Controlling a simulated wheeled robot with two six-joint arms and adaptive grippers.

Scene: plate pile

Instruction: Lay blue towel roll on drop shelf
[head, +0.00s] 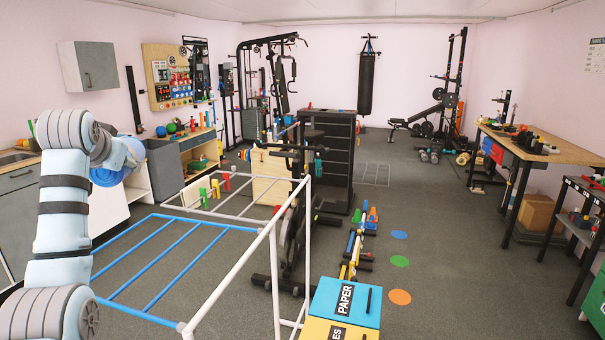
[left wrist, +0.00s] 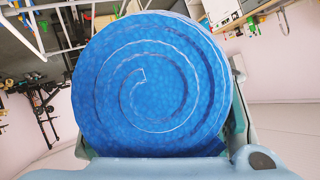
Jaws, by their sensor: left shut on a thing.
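The blue towel roll (left wrist: 150,85) fills the middle of the left wrist view, its spiral end facing the camera. In the head view only part of the roll (head: 108,178) shows, at the left beside my arm. My left gripper (head: 128,153) is shut on the roll and holds it up, partly hidden by my own arm. A low white frame with blue bars (head: 165,251) lies to the right of the roll and nearer the camera. No label shows which thing is the drop shelf. My right gripper is out of view.
White rails and posts (head: 238,278) rise around the blue bars. A blue-lidded box marked PAPER (head: 347,301) stands front centre. An exercise bike (head: 290,235) stands behind the rails. A counter with a sink (head: 18,157) is far left. Open floor (head: 460,270) lies to the right.

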